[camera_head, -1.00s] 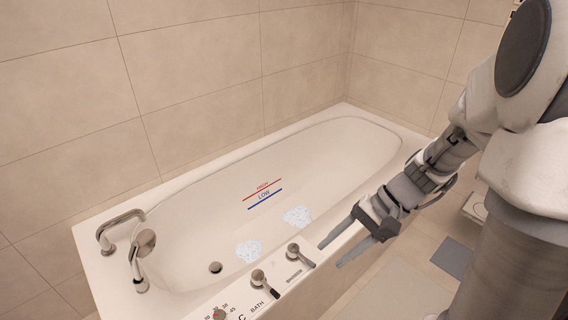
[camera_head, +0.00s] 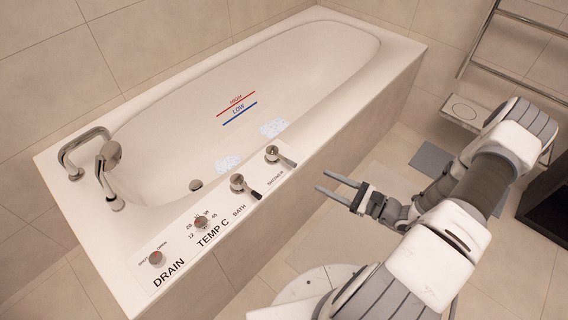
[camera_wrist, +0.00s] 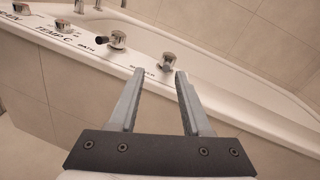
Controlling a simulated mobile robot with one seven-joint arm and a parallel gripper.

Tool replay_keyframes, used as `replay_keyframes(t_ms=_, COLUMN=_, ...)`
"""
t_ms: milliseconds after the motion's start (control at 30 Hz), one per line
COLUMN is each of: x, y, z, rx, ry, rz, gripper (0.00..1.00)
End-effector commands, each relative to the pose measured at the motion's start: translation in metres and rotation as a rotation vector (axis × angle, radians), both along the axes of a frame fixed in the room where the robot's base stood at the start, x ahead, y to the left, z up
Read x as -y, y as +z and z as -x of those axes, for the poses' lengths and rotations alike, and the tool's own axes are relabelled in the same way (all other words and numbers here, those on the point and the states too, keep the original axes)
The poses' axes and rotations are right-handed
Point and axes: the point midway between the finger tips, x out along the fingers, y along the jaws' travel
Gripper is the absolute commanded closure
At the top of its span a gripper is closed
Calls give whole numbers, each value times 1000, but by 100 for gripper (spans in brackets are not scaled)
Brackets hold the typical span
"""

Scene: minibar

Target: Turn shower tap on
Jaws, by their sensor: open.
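The shower tap (camera_head: 275,154) is a small chrome lever handle on the tub's front rim, beside the printed word SHOWER. In the wrist view the shower tap (camera_wrist: 167,62) stands just beyond the gap between my fingertips. My gripper (camera_head: 331,183) is open and empty, right of the tap and outside the tub's front edge. In the wrist view my gripper (camera_wrist: 158,75) shows both fingers apart, pointing at the tap without visible contact. The similar bath tap (camera_head: 240,184) is to the left, with its dark lever pointing toward the front.
A white bathtub (camera_head: 395,52) lines the tiled wall. Its rim carries the temperature knob (camera_head: 201,222), drain knob (camera_head: 156,258), spout (camera_head: 72,150) and hand shower (camera_head: 110,155). A towel rail (camera_head: 490,40) and a grey mat (camera_head: 432,160) are at right. Open floor lies before the tub.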

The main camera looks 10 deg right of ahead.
Motion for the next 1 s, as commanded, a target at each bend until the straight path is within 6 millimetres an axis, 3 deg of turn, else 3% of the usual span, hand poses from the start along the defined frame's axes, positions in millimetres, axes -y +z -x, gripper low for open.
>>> replay_keyframes(t_ms=33, x=3, y=-15, z=1, rx=-8, ry=-44, rz=-31, gripper=52)
replay_keyframes(t_ms=133, x=8, y=-28, z=1, rx=-16, ry=-105, rz=-66, gripper=52)
replay_keyframes(t_ms=433, x=-1, y=-35, z=-14, rx=-20, ry=-136, rz=-85, gripper=52)
replay_keyframes(t_ms=1000, x=-75, y=-35, z=-109, rx=-19, ry=-133, rz=-83, gripper=52)
